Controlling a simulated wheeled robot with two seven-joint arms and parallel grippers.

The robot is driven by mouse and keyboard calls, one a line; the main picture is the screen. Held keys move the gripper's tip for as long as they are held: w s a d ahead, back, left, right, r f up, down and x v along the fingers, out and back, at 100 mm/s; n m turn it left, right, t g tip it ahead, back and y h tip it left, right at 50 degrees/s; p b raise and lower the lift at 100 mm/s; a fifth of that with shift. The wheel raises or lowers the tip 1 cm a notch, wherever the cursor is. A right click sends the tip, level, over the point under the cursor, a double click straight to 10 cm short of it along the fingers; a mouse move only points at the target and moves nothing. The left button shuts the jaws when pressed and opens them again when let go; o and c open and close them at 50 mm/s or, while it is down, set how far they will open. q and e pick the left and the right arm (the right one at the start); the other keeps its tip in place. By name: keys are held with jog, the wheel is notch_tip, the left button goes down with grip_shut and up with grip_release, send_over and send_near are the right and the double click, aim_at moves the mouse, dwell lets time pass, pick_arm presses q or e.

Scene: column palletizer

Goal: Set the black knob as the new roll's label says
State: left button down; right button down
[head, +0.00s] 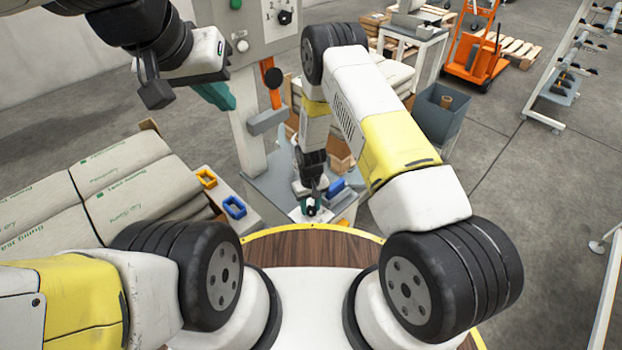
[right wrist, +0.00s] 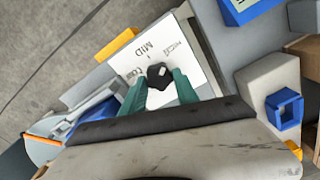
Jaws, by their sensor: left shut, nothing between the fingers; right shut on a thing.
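A black knob (right wrist: 159,73) stands on a white plate (right wrist: 188,57) with printed words, among them what looks like MID. In the right wrist view, the green fingers of my right gripper (right wrist: 160,88) are shut on the knob from both sides. In the head view, my right gripper (head: 311,208) points down at the knob beyond the round wooden top. I cannot tell the knob's setting. My left gripper (head: 216,96) is shut and empty, raised beside the grey post. Another black knob (head: 285,17) sits on the upright panel. I see no readable roll label.
Paper sacks (head: 135,190) are stacked at left. A yellow holder (head: 206,178) and a blue holder (head: 234,207) lie near them. A grey bin (head: 440,110) holds a brown roll (head: 446,101). An orange truck (head: 474,52) stands behind.

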aim_at(310, 209)
jog(key=n, duration=0.5)
jog(key=shift+s, duration=0.1)
jog(key=n, duration=0.5)
jog(key=shift+s, duration=0.1)
jog(key=shift+n, duration=0.3)
jog(key=c, duration=0.9)
grip_release()
jog(key=shift+a+r, duration=0.1)
jog(key=shift+r, duration=0.05)
notch_tip(310, 209, up, 8)
jog(key=shift+f, duration=0.25)
